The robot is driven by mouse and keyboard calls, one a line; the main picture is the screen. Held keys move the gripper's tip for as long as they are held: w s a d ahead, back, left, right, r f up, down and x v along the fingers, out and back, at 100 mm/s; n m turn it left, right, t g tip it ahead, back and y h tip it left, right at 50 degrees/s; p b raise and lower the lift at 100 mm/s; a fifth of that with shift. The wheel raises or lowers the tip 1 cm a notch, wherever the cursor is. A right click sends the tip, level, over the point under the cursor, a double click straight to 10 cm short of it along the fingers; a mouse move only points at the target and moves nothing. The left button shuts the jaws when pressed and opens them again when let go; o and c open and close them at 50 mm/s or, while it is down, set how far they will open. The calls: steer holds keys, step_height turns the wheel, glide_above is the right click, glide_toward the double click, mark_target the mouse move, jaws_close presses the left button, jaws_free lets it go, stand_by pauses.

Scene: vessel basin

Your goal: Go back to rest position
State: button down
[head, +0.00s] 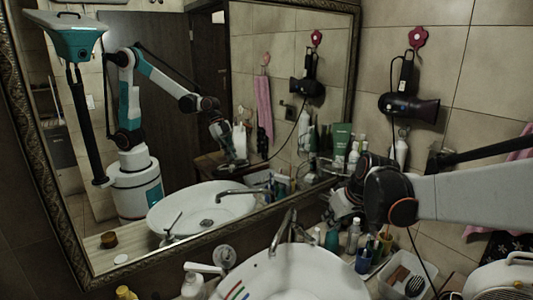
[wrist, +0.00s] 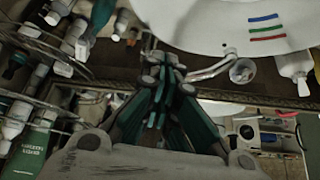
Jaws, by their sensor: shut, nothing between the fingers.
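My gripper (head: 342,212) is above the counter's right part, beside the white vessel basin (head: 300,280), apart from it. In the wrist view its shut fingers (wrist: 163,62) meet with nothing between them, and the basin (wrist: 205,22) is beyond, with red, green and blue stripes on it. In the head view the arm reaches in from the right, and my wrist hides part of the bottles behind it. My gripper also shows in the mirror (head: 190,215).
A metal faucet (head: 284,230) stands behind the basin. Bottles and a cup (head: 364,260) crowd the counter under my wrist, next to a white basket (head: 402,276). A soap dispenser (head: 193,285) stands at left. A hair dryer (head: 408,106) hangs on the wall above.

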steer(key=s+f+m+h+b, duration=0.1)
steer(key=s+f+b, duration=0.3)
steer(key=s, duration=1)
steer(key=s+f+m+t+h+b, duration=0.1)
steer(key=s+f+m+b, duration=0.2)
steer(key=s, duration=1.1)
steer(key=shift+a+f+b, duration=0.4)
steer(key=shift+a+b, duration=0.05)
steer(key=shift+b, duration=0.5)
